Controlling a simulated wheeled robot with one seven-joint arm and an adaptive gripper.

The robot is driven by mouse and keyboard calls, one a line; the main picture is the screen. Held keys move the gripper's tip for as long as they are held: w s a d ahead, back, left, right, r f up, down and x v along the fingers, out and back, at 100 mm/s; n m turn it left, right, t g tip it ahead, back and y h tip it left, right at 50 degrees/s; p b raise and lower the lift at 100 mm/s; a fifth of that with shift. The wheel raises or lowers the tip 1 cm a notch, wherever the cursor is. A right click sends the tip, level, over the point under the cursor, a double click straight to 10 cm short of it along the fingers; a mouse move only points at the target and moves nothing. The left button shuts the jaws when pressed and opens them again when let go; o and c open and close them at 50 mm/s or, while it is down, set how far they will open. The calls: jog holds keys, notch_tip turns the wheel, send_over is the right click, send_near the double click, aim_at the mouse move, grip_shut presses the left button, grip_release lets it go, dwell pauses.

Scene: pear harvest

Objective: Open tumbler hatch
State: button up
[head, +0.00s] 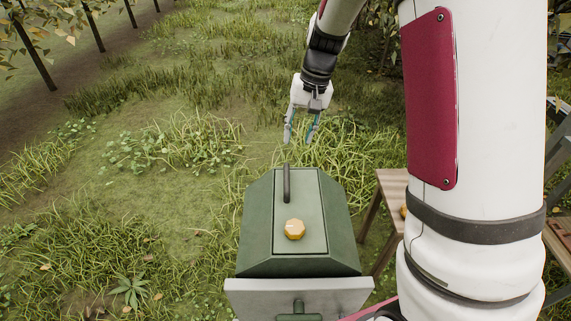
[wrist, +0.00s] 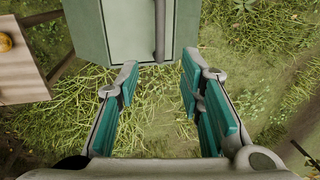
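The tumbler (head: 256,244) is a dark green box with sloped sides, low in the middle of the head view. Its hatch (head: 313,220) is the flat lighter green panel on top and looks closed. In the wrist view the hatch (wrist: 134,28) and handle (wrist: 159,30) show at the top, cut off by the edge. My gripper (head: 300,138) hangs just beyond the handle, fingers pointing down, open and empty. Its teal-padded fingers (wrist: 160,82) are spread apart, and nothing lies between them.
A wooden table (head: 393,186) stands right of the tumbler; its top (wrist: 24,68) shows in the wrist view with a yellow-orange fruit (wrist: 5,42) on it. A grey ledge (head: 343,290) runs along the tumbler's near side. Grass to the left is open.

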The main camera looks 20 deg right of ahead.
aim_at(287, 173)
jog(key=f, duration=0.4)
jog(key=a+f, duration=0.1)
jog(key=f, duration=0.3)
jog(key=a+f+b, duration=0.1)
jog(key=f, duration=0.4)
jog(key=shift+w+a+f, duration=0.1)
jog(key=shift+w+a, duration=0.15)
jog(key=shift+w, duration=0.1)
grip_shut()
